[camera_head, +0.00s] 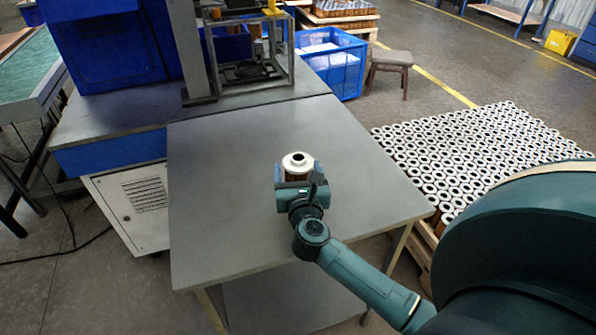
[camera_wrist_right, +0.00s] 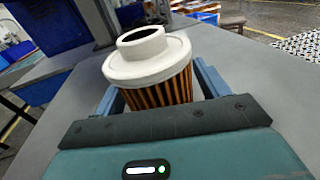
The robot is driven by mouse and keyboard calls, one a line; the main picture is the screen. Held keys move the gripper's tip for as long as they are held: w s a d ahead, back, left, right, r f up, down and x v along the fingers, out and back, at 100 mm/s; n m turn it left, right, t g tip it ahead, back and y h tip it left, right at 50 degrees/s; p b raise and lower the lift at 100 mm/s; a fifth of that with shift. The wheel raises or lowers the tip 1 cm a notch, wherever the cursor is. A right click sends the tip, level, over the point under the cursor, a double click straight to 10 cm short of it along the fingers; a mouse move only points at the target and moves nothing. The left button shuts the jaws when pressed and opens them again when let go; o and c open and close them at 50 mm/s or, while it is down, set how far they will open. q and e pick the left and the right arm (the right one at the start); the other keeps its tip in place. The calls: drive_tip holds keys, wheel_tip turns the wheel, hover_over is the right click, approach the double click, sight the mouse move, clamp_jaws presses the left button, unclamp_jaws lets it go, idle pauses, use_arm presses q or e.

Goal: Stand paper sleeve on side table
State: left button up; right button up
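The paper sleeve (camera_head: 297,163) is a short pleated cylinder, brown and dark, with a white ring cap and raised collar. It is upright over the middle of the grey side table (camera_head: 215,190). In the right wrist view the sleeve (camera_wrist_right: 160,92) is straight ahead, between the blue fingers. My right gripper (camera_head: 297,172) reaches in from the front right, with one finger on each side of the sleeve; it also shows in the right wrist view (camera_wrist_right: 160,95). Whether the fingers press on it is unclear. The sleeve's lower end is hidden by the gripper. My left gripper is out of view.
A blue crate (camera_head: 335,65) and a stool (camera_head: 390,65) stand behind. A pallet of many cartridges (camera_head: 470,150) lies to the right. The tabletop around the sleeve is clear.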

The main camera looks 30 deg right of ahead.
drive_tip(key=shift+o, duration=0.6)
drive_tip(key=shift+s+a, duration=0.1)
drive_tip(key=b+v, duration=0.1)
drive_tip(key=v, duration=1)
drive_tip(key=shift+s+a+f+b, duration=0.1)
drive_tip(key=shift+s+b, duration=0.15)
drive_tip(key=shift+b, duration=0.15)
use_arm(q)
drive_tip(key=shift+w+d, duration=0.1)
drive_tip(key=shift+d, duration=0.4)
use_arm(e)
drive_tip(key=shift+s+a, duration=0.3)
drive_tip(key=shift+s, duration=0.3)
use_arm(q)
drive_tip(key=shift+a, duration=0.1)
